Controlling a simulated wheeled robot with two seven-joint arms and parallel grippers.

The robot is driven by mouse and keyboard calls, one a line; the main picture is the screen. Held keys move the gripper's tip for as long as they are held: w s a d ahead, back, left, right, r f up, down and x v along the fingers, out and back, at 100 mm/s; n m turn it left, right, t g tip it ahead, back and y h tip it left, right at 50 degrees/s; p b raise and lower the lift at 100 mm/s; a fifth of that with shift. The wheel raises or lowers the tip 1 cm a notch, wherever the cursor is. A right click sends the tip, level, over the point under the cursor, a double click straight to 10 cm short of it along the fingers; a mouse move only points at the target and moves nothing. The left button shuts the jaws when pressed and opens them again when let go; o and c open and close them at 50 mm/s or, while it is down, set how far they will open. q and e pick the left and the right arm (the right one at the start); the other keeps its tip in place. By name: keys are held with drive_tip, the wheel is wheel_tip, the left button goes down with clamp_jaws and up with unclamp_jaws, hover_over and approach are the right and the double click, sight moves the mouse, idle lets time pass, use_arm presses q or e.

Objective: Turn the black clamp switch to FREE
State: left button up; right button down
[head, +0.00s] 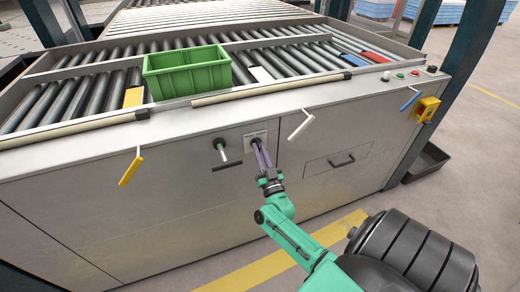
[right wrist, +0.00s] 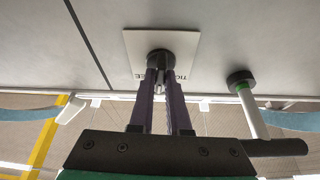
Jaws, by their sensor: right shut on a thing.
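The black clamp switch (right wrist: 160,58) is a round knob on a pale square plate (right wrist: 188,42) on the machine's front panel. The plate also shows in the head view (head: 250,135). My right gripper (head: 258,148) reaches the switch from the front, and its two purple fingers (right wrist: 160,85) are shut on the knob. Parts of the plate's lettering show beside the fingers, ending in "EE" at left and starting with "TI" at right. The fingers hide the rest, and I cannot tell which way the switch points. My left gripper is not in view.
A green crate (head: 188,75) stands on the rollers above.

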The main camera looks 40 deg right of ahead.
drive_tip(key=shift+a+m+g+h+p, duration=0.1)
drive_tip(key=shift+m+g+h+p, duration=0.5)
drive_tip(key=shift+m, duration=1.25)
drive_tip(key=shift+d+m+g+h+p, duration=0.1)
drive_tip(key=shift+m+g+h+p, duration=0.6)
drive_tip(key=shift+m, duration=1.1)
drive_tip(key=shift+a+m+g+h+p, duration=0.2)
drive_tip(key=shift+m+g+h, duration=0.45)
drive_tip(key=shift+m, duration=1.2)
drive_tip(key=shift+d+m+h, duration=0.1)
drive_tip(key=shift+m+h, duration=0.15)
drive_tip(key=shift+m, duration=0.05)
drive_tip(key=c, duration=0.9)
unclamp_jaws()
drive_tip(key=p+v, duration=0.1)
drive_tip(key=v, duration=1.3)
drive_tip(key=shift+s, duration=0.25)
